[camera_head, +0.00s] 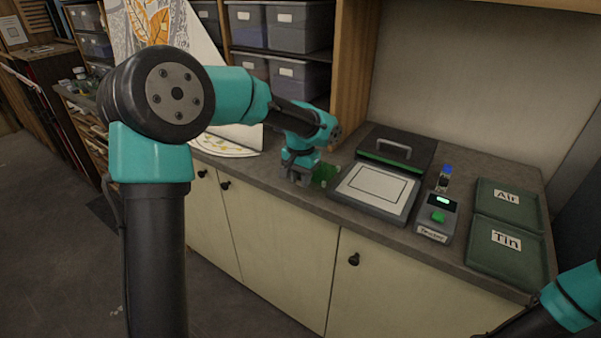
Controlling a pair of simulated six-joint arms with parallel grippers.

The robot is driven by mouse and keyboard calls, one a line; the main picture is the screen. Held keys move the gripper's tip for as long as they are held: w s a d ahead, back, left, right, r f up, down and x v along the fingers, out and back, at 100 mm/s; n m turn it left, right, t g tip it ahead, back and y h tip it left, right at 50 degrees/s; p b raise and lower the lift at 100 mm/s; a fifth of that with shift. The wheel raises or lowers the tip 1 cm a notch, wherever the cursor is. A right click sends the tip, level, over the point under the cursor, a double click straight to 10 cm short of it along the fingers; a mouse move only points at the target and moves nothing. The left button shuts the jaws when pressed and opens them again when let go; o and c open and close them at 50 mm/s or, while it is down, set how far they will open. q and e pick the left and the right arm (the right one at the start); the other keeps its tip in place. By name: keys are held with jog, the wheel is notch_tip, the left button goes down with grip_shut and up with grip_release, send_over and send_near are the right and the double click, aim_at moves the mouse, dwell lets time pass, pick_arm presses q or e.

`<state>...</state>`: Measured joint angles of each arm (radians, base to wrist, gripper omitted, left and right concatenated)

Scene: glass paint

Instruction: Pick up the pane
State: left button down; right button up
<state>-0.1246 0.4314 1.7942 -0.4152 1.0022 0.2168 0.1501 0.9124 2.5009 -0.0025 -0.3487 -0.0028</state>
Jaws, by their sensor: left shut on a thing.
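The pane (325,174) shows as a small green piece at the jaws of my left gripper (308,177). My left gripper is low over the worktop's front part and is shut on the pane. The gripper and wrist hide part of the pane, and I cannot tell whether it still touches the worktop. Part of my right arm shows at the bottom right corner; its gripper is out of view.
Right of the pane is a flat device with a pale framed plate (372,191) and a dark handled lid (393,152). Beyond are a small box with a green button (437,217), a blue-capped bottle (444,178), and green trays marked Air (533,212) and Tin (480,262).

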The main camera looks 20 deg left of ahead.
pick_arm(q)
jog(key=s+d+r, duration=0.1)
jog(key=s+d, duration=0.4)
jog(key=s, duration=0.5)
jog(key=shift+s, duration=0.2)
